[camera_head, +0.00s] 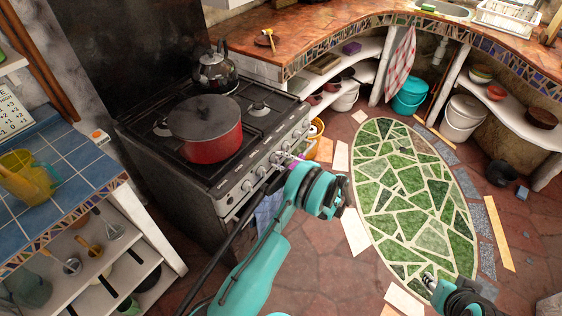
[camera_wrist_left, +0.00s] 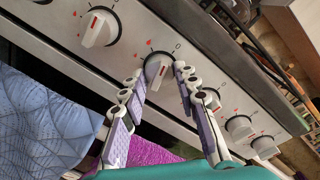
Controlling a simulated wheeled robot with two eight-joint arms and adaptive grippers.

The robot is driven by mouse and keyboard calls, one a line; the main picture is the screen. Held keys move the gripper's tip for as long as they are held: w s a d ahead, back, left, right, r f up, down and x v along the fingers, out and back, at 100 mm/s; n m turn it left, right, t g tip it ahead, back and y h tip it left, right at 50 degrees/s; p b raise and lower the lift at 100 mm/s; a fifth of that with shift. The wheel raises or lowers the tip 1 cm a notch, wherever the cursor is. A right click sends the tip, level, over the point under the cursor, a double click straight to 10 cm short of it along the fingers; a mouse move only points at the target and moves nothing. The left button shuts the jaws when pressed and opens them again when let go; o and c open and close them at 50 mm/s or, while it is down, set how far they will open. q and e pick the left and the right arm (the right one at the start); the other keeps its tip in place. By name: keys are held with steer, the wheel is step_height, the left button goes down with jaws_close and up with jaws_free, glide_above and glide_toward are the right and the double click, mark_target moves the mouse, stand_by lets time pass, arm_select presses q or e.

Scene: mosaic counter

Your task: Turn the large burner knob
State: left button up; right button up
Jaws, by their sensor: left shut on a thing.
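The stove's front panel (camera_head: 240,188) carries a row of white burner knobs with red marks. In the left wrist view, one burner knob (camera_wrist_left: 157,67) sits between the fingertips of my left gripper (camera_wrist_left: 160,78), which is shut on it. In the head view the left gripper (camera_head: 287,160) reaches the panel's right half, and its arm hides part of the stove front. Another knob (camera_wrist_left: 97,27) is to its left and several more run to the right. My right gripper (camera_head: 430,281) is at the lower right, over the green floor mosaic, far from the stove; its opening is unclear.
A red pot (camera_head: 212,140) with a dark lid and a kettle (camera_head: 215,72) stand on the stove. A blue cloth (camera_wrist_left: 45,115) and a purple cloth (camera_wrist_left: 150,152) hang below the panel. A blue-tiled counter (camera_head: 80,165) is at left; the green mosaic floor (camera_head: 415,195) is clear.

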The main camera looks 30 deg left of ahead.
arm_select(q)
steer(key=shift+m, duration=1.4)
steer(key=o, duration=1.2)
steer(key=shift+c, duration=0.2)
steer(key=d, duration=1.2)
steer(key=shift+r, duration=0.2)
steer(key=shift+s, duration=0.1)
